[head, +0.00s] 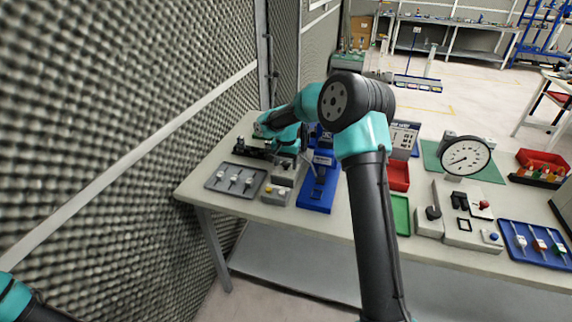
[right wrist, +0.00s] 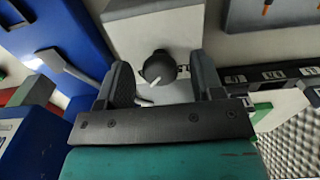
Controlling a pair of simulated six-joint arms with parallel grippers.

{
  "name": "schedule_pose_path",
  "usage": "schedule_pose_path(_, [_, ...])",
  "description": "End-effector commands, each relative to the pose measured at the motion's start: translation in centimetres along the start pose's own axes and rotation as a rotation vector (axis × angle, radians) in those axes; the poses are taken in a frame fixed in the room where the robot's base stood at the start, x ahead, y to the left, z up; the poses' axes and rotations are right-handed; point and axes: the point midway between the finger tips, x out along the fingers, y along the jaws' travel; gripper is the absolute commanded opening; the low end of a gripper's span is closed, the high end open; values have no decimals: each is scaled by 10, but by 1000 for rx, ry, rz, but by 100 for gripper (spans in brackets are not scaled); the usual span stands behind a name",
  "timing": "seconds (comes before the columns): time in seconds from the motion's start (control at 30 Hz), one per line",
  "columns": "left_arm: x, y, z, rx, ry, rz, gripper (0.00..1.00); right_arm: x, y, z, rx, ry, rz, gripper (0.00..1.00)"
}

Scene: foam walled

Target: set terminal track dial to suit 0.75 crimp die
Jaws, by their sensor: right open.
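A black round dial (right wrist: 158,67) with a white pointer mark sits on a pale grey box (right wrist: 150,32) in the right wrist view. The pointer aims toward the lower left of that picture. My right gripper (right wrist: 161,76) is open, with one finger on each side of the dial; I cannot tell if either touches it. In the head view my right gripper (head: 290,152) is over the grey boxes left of the blue press (head: 317,190), and my wrist largely hides the dial there. No scale figures are readable. My left gripper is out of view; only part of that arm shows lower left.
A grey tray with white-topped pieces (head: 213,183) lies left of the boxes. Red (head: 399,177) and green (head: 402,217) bins stand right of the blue press. A round gauge (head: 466,157) is farther right. The foam wall (head: 120,90) runs close along the left side.

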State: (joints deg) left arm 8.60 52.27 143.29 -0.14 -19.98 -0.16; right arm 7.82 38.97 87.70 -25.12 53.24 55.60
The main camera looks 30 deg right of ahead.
Motion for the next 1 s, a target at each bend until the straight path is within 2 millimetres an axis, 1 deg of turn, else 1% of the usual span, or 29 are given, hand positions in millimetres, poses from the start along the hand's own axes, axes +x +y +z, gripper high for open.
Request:
schedule_pose_path(0.03, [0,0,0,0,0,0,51,4,0,0,0,-1,1,61])
schedule_pose_path(0.13, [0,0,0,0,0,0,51,8,0,0,0,-1,0,61])
schedule_pose_path(0.4, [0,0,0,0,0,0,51,9,0,0,0,0,0,61])
schedule_pose_path(0.9, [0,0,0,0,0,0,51,8,0,0,0,0,0,13])
schedule_pose_path(1.0, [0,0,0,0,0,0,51,8,0,0,-1,0,0,12])
